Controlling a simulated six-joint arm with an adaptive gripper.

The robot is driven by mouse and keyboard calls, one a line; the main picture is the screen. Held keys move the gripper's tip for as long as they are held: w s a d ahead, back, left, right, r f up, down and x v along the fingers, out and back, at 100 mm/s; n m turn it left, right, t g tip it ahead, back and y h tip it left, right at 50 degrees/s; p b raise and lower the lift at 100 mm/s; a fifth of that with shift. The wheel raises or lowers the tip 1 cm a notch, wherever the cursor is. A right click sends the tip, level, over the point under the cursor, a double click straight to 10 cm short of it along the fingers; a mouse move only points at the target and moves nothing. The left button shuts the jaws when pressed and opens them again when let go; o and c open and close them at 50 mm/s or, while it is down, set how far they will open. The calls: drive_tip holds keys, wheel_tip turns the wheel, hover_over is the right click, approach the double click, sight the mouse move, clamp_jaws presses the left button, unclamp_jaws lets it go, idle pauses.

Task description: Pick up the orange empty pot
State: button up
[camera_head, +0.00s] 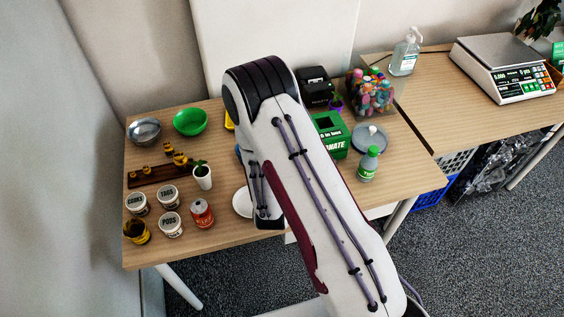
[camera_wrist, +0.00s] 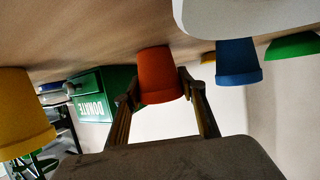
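The orange pot (camera_wrist: 158,76) shows in the wrist view, where the picture is upside down, with its rim away from the wooden tabletop (camera_wrist: 90,40). It seems to stand upright on the table. My gripper (camera_wrist: 158,88) has its two fingers spread, one on each side of the pot. Whether the fingertips touch it is hard to tell. In the head view my arm hides the orange pot and my gripper. No contents of the pot can be seen.
In the wrist view, a yellow pot (camera_wrist: 22,112) is at the left and a blue pot (camera_wrist: 237,62) at the right. A green donate box (camera_head: 331,134), a green bottle (camera_head: 369,164) and a jar of colourful items (camera_head: 370,92) stand right of my arm. Cans and bowls are left.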

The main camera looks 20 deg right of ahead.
drive_tip(key=shift+r, duration=0.1)
idle(0.3)
wheel_tip(320, 180, up, 10)
idle(0.9)
idle(0.5)
